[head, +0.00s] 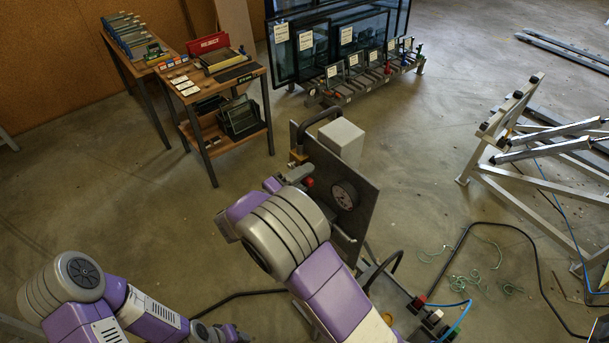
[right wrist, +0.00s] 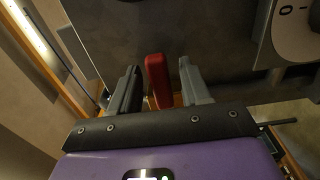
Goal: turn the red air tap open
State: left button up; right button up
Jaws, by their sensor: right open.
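The red air tap's handle (right wrist: 157,82) stands between the two fingers of my right gripper (right wrist: 161,80) in the right wrist view. The fingers are open, with a gap on either side of the handle. In the head view a bit of the red tap (head: 308,182) shows beside my right gripper (head: 297,174), at the left part of a dark upright panel (head: 362,215). My right arm hides the panel's lower left. My left arm is low at the left of the head view; its gripper, at the bottom edge, is too unclear to read.
Hoses and a blue line lie near the base at right. A wooden workbench (head: 222,110) stands at back left, a tilting metal frame (head: 535,150) at right.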

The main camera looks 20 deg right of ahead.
jog(key=shift+w+d, duration=0.1)
jog(key=shift+d, duration=0.05)
jog(key=shift+c, duration=0.3)
grip_shut()
notch_tip(320, 180, up, 2)
jog(key=n+p, duration=0.3)
jog(key=shift+w+n, duration=0.1)
jog(key=shift+n, duration=0.2)
jog(key=shift+w+r+n+p, duration=0.2)
jog(key=shift+r+n+p, duration=0.15)
jog(key=shift+n+p, duration=0.5)
jog(key=shift+w+r+n+p, duration=0.15)
jog(key=shift+r+n+p, duration=0.15)
jog(key=shift+n+p, duration=0.5)
jog(key=shift+o, duration=0.3)
grip_release()
jog(key=shift+a, duration=0.2)
